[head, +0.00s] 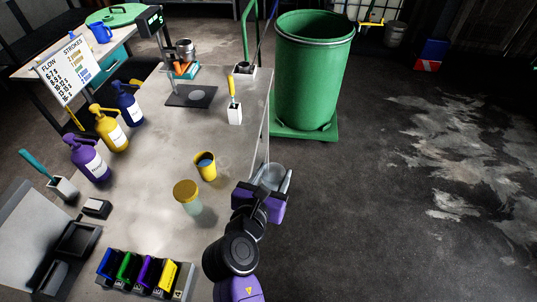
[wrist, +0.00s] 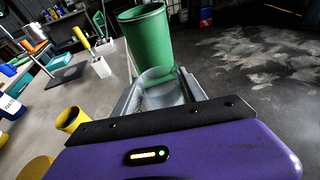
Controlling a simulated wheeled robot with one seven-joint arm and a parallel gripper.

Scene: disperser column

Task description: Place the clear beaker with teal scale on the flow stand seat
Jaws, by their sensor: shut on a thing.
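My gripper (head: 273,185) is shut on a clear beaker (head: 271,174), held upright-looking between the two fingers just off the table's right edge. In the wrist view the beaker (wrist: 160,84) shows between the fingers; its teal scale cannot be made out. A dark square plate with a pale round spot (head: 196,96) lies on the far part of the table, ahead and left of my gripper. It may be the flow stand seat, but I cannot tell for sure. The plate also shows at left in the wrist view (wrist: 66,76).
A white holder with a yellow-handled tool (head: 235,112) is near the plate. Pump bottles (head: 108,130) line the left. A green bin (head: 312,75) stands beyond the table's right edge.

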